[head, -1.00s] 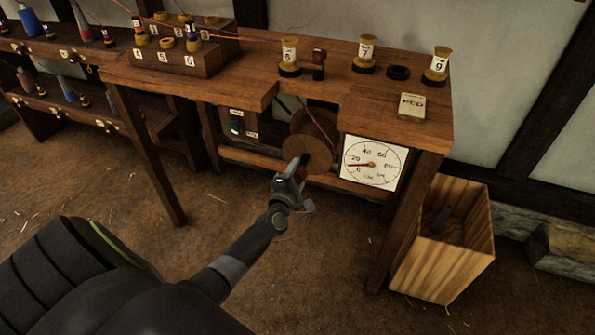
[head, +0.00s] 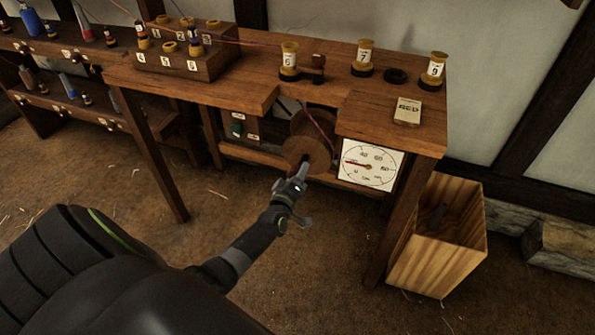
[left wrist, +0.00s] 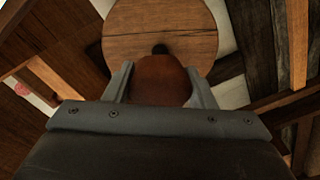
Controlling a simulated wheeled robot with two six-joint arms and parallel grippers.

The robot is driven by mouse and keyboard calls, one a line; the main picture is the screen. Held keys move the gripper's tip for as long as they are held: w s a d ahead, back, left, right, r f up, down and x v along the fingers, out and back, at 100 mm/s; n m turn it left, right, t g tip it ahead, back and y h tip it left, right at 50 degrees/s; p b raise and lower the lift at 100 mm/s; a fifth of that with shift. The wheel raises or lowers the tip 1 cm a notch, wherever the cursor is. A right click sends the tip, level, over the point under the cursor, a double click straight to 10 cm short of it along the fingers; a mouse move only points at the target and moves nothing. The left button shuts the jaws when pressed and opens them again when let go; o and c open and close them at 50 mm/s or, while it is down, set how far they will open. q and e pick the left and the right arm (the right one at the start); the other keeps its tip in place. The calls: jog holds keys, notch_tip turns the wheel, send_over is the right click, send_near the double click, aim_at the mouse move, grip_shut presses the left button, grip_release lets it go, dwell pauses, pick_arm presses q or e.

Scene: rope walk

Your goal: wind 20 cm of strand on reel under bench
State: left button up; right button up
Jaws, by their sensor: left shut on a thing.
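The wooden reel (head: 306,153) hangs under the bench (head: 225,88), its round face toward me. A dark red strand (head: 318,128) runs down to it from the bench opening. My left gripper (head: 303,173) is at the lower part of the reel's face. In the left wrist view its two fingers are shut on a reddish-brown crank knob (left wrist: 160,80), in front of the reel's round wooden face (left wrist: 160,32). The white dial (head: 371,165) right of the reel has its red needle pointing left, slightly upward. My right gripper is not in view.
On the bench top stand numbered yellow spools, one of them here (head: 363,57), a dark ring (head: 396,76) and a small labelled box (head: 407,111). An open wooden bin (head: 437,240) stands on the floor at right. A bench leg (head: 392,225) is between dial and bin.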

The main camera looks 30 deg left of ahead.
pick_arm(q)
jog(key=m+p, duration=0.1)
jog(key=m, duration=0.2)
jog(key=shift+m, duration=0.4)
jog(key=shift+f+m+p, duration=0.1)
jog(key=shift+m+p, duration=0.35)
jog(key=shift+m, duration=0.15)
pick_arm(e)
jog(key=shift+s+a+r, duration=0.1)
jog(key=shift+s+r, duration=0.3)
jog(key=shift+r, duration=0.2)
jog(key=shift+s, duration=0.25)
pick_arm(q)
jog(key=o, duration=1)
jog(key=shift+m, duration=0.3)
jog(key=shift+c, duration=0.2)
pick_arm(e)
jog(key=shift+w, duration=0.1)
pick_arm(q)
jog(key=p+v, duration=0.2)
jog(key=v, duration=1.5)
jog(key=shift+s+d, duration=0.15)
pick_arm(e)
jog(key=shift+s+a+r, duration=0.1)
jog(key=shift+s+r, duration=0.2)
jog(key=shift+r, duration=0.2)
